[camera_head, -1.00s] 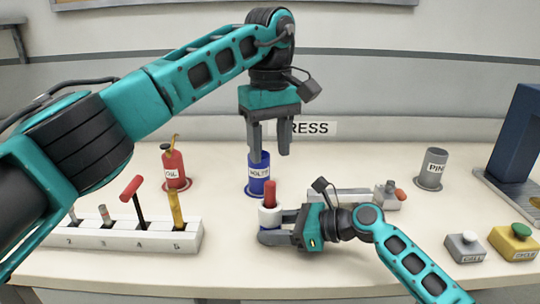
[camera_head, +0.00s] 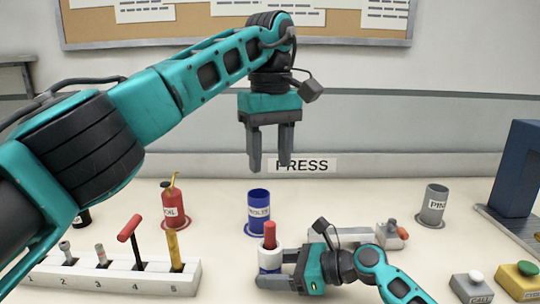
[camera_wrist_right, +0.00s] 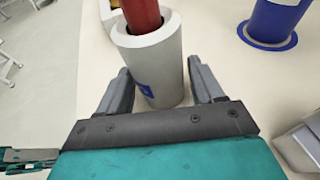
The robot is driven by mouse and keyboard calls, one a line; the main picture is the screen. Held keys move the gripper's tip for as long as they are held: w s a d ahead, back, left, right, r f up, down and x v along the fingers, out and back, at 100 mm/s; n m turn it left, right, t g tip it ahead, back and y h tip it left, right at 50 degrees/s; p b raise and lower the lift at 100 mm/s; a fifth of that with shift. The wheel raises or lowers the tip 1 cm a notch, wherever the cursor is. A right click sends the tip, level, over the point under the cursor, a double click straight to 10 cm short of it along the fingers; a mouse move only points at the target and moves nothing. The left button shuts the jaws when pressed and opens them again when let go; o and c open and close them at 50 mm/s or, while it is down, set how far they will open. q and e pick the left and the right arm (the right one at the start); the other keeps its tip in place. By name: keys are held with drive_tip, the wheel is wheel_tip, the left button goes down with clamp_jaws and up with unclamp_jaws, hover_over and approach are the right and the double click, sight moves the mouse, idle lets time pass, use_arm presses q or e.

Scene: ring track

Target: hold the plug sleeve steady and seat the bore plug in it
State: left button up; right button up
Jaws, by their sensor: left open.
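The plug sleeve (camera_head: 269,259), a white cylinder with a blue patch, stands upright on the bench in the head view. The red bore plug (camera_head: 270,234) stands in its top, with its upper part showing; its lower end is hidden inside. In the right wrist view the sleeve (camera_wrist_right: 160,75) sits between my right fingers, with the plug (camera_wrist_right: 141,14) in its mouth. My left gripper (camera_head: 270,165) is open and empty, pointing down, well above the plug.
Behind the sleeve stand a blue cup (camera_head: 258,212), a red OIL can (camera_head: 174,207) and a grey PIN cup (camera_head: 433,205). A numbered tool rack (camera_head: 100,283) is at left. Button boxes (camera_head: 472,289) and a dark blue machine (camera_head: 517,175) are at right.

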drive_tip(key=shift+o, duration=1.3)
